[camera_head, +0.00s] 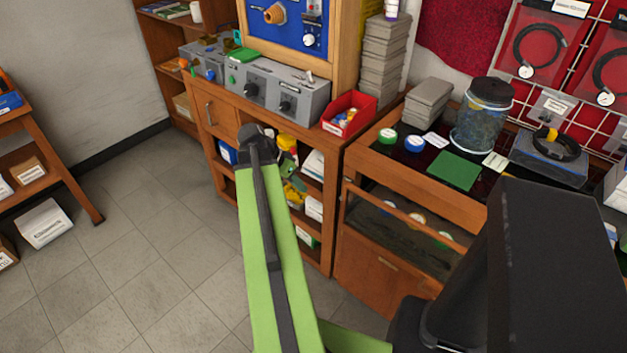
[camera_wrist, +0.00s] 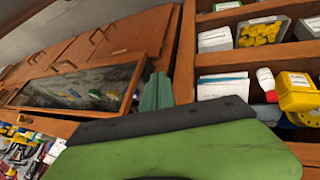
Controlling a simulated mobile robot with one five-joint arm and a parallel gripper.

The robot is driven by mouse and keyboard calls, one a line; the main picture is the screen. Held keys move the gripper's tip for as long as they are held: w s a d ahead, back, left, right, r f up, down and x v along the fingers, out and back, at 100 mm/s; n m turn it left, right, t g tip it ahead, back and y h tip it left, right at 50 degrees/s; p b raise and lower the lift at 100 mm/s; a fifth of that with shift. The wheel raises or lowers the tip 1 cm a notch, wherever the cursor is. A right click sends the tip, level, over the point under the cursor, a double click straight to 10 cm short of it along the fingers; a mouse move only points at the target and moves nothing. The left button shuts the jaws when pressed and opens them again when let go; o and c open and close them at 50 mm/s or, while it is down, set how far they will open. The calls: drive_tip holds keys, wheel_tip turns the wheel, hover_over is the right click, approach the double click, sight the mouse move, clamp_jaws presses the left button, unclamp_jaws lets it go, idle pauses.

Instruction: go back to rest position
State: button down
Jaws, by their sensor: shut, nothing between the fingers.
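My gripper (camera_wrist: 156,90) shows in the wrist view as a pair of narrow green fingers, closed together and empty. They point toward the wooden cabinet fronts, with no visible contact. In the head view my green arm reaches forward from the bottom middle toward the open shelves of the wooden workbench (camera_head: 228,120). The arm's far dark joint hides part of the shelves, and the fingers are mostly hidden behind it there.
Grey test units (camera_head: 272,88) and a red bin (camera_head: 349,113) stand on the bench. To the right, a glass-fronted cabinet (camera_head: 385,258) carries a large jar (camera_head: 482,118). A cart (camera_head: 45,148) stands at the left. The tiled floor (camera_head: 140,230) between is clear.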

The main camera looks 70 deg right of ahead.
drive_tip(key=shift+w+a+r, duration=0.3)
drive_tip(key=shift+w+a, duration=0.1)
drive_tip(key=shift+a, duration=0.2)
drive_tip(key=w+a+r+n+t+h+p, duration=0.1)
drive_tip(key=w+a+r+n+t+p, duration=0.2)
drive_tip(key=w+a, duration=0.85)
drive_tip(key=w+a+r+n+p, duration=0.3)
drive_tip(key=w+a+n+p, duration=0.1)
drive_tip(key=w+a, duration=0.7)
drive_tip(key=w+a+n+t+y+p, duration=0.1)
drive_tip(key=a+n, duration=0.6)
drive_tip(key=a, duration=0.7)
drive_tip(key=w+a+r+n+t+y+p, duration=0.1)
drive_tip(key=w+a+n, duration=0.5)
drive_tip(key=a, duration=0.8)
drive_tip(key=n+y+p, duration=0.1)
drive_tip(key=n+y, duration=0.1)
drive_tip(key=shift+a+n+p, duration=0.3)
